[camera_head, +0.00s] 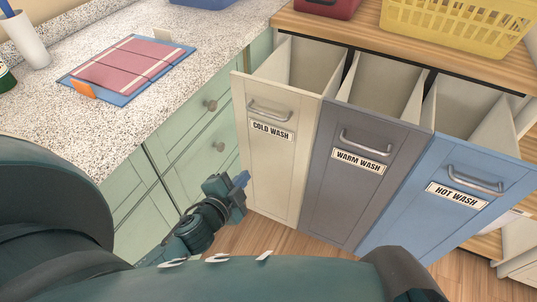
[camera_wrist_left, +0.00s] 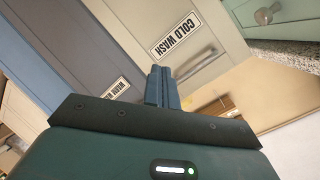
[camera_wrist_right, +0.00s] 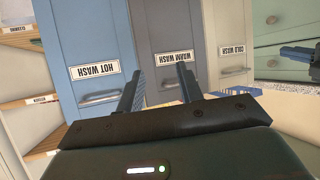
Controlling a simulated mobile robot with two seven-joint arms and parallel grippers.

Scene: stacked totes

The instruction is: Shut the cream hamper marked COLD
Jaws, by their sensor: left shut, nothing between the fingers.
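The cream hamper (camera_head: 272,175) marked COLD WASH stands pulled open, its front away from the cabinet and its inside visible from above. It has a silver bar handle near its top edge. My left gripper (camera_head: 241,179) is shut and empty, near the left edge of the cream front in the head view. In the left wrist view the closed fingers (camera_wrist_left: 161,86) point toward the cream front and its COLD WASH label (camera_wrist_left: 175,35); I cannot tell if they touch. My right gripper (camera_wrist_right: 160,86) is open and empty, facing the hamper fronts. The cream hamper (camera_wrist_right: 232,22) shows there too.
The grey WARM WASH hamper (camera_head: 345,205) and blue HOT WASH hamper (camera_head: 430,210) also stand open, to the right. Green drawers (camera_head: 190,135) and a speckled counter (camera_head: 120,115) lie left. A yellow basket (camera_head: 455,28) sits on the wooden top above.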

